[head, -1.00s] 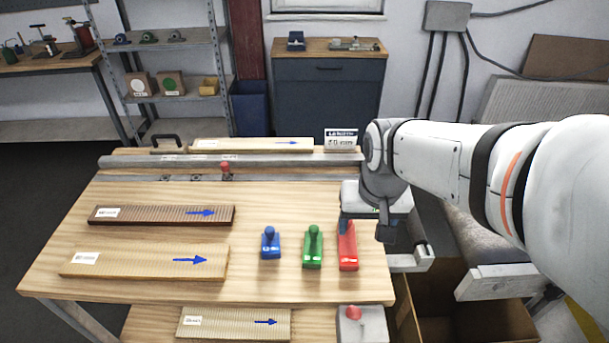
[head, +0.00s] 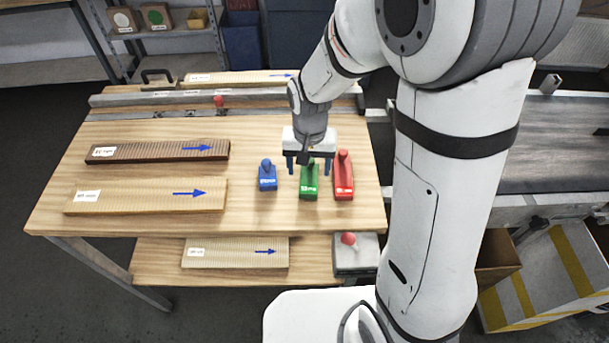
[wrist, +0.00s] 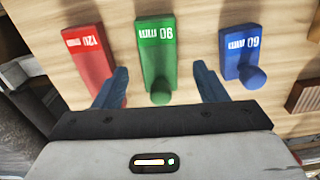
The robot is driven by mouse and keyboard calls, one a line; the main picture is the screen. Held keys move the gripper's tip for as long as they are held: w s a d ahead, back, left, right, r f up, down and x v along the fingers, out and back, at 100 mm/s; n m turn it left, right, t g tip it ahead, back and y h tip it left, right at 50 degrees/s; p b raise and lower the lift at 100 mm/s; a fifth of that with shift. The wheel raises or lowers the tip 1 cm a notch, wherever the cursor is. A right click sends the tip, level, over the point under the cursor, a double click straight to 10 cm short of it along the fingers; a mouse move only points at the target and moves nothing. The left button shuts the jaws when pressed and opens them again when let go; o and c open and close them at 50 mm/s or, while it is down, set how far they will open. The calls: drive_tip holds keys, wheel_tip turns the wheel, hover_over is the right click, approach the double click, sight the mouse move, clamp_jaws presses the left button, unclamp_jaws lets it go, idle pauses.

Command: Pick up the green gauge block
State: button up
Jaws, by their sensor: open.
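The green gauge block (head: 309,187) lies on the wooden table between a blue block (head: 267,177) and a red block (head: 343,180). In the wrist view the fingers (wrist: 162,86) are on either side of the green knob, the left one overlapping the red block (wrist: 92,58) in view.
The blue block (wrist: 240,55) is close to the right finger in the wrist view. Two long slats, one dark (head: 160,150) and one pale (head: 145,196), lie on the table's left. A metal rail (head: 230,95) crosses the back. A conveyor (head: 545,145) stands at the right.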

sight(309, 176)
drive_tip(key=shift+w+f, duration=0.1)
drive_tip(key=shift+f, duration=1.45)
drive_tip(key=c, duration=1.2)
